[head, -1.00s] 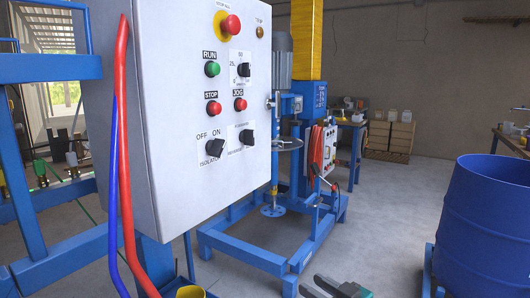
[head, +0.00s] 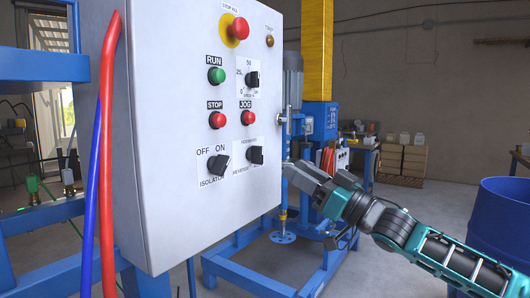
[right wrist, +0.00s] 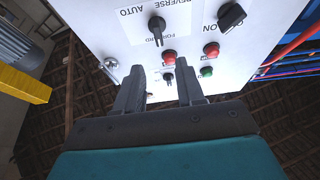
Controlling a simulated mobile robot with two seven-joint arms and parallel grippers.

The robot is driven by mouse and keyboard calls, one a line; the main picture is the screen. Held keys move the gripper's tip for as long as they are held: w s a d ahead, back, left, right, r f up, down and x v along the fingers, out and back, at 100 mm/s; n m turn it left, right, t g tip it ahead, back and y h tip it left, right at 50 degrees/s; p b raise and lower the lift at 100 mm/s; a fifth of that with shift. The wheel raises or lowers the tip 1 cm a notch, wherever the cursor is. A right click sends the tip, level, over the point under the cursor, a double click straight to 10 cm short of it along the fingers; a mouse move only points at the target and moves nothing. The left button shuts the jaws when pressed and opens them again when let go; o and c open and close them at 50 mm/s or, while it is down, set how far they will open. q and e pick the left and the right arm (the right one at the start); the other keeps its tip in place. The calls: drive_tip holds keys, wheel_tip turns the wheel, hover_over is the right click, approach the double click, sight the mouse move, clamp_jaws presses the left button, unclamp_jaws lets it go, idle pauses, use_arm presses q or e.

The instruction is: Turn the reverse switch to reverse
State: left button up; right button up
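The reverse switch (head: 255,155) is a black rotary knob on a white label, low on the right side of the grey control panel (head: 165,190). In the right wrist view the knob (right wrist: 157,25) sits at the top, beside the words REVERSE and FORWARD. I cannot tell for sure which mark it points to. My right gripper (head: 303,174) is just right of the panel in the head view, apart from the knob. Its fingers (right wrist: 159,88) are spread with nothing between them, short of the panel face. My left gripper is not in view.
The isolator knob (head: 217,165) sits left of the switch. A red stop button (head: 217,120), a red jog button (head: 248,118), a green run button (head: 216,75) and a speed knob (head: 252,79) are above. A blue drum (head: 503,210) stands at the right.

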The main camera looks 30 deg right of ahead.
sight(262, 149)
drive_tip(key=shift+p+x, duration=0.7)
drive_tip(key=shift+x, duration=2.2)
drive_tip(key=shift+p+x, duration=0.55)
drive_tip(key=shift+x, duration=1.35)
drive_tip(key=shift+f, duration=0.1)
clamp_jaws()
